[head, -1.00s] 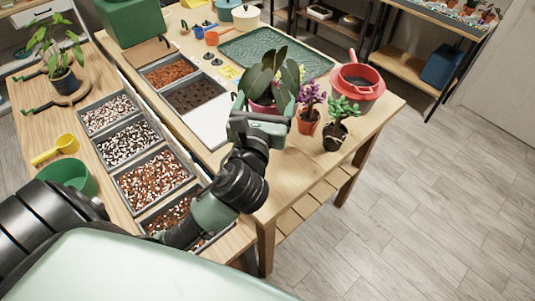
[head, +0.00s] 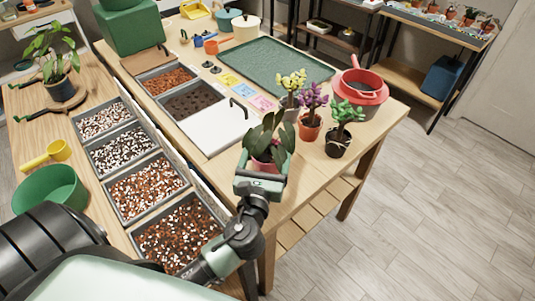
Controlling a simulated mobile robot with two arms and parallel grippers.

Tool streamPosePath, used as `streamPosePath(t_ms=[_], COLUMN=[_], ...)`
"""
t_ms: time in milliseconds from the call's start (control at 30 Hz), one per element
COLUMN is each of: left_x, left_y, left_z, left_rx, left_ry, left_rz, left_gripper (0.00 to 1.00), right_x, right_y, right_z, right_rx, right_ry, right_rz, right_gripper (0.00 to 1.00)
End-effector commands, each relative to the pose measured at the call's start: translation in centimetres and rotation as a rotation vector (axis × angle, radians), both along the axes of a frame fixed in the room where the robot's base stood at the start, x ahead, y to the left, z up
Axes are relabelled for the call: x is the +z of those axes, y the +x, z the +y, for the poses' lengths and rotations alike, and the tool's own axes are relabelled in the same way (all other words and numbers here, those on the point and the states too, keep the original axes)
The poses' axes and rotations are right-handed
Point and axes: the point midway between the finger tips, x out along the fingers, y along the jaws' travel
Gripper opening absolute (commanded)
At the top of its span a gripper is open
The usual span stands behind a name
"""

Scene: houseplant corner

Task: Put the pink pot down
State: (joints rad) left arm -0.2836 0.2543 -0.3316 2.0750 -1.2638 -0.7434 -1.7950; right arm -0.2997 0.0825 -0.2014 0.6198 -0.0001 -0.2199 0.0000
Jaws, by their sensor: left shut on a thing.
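The pink pot (head: 266,160) holds a plant with broad dark green leaves (head: 262,137). It is in the head view, right of centre, near the front corner of the wooden table. My left gripper (head: 261,180) is shut on the pink pot from the near side and hides its lower part. I cannot tell whether the pot's base touches the table (head: 315,178). My right gripper is not in view.
Several small potted plants stand close behind: yellow (head: 290,88), purple (head: 311,108) and green (head: 343,125). A white lid (head: 217,124) lies to the left. A green tray (head: 262,68) and a red pot (head: 360,88) stand further back. Bare tabletop lies to the right.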

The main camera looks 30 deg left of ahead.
Motion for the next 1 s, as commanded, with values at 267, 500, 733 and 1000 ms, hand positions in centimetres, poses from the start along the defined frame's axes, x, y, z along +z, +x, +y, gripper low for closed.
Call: streamPosePath(t_ms=[267,500,733,1000], left_x=[0.0,-0.2,0.2,-0.3], left_y=[0.0,0.0,-0.1,-4.7], left_z=[0.0,0.0,0.0,-1.6], left_rx=[0.0,0.0,0.0,-0.001], left_ry=[0.0,-0.001,-0.001,-0.003], left_rz=[-0.003,-0.001,-0.001,0.003], left_gripper=[0.23,1.0,1.0,1.0], right_x=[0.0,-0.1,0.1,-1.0], right_y=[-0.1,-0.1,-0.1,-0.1], right_z=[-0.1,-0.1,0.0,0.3], right_rx=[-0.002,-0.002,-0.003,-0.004], right_ry=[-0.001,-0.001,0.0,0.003], right_rz=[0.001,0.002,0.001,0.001], right_gripper=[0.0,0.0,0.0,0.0])
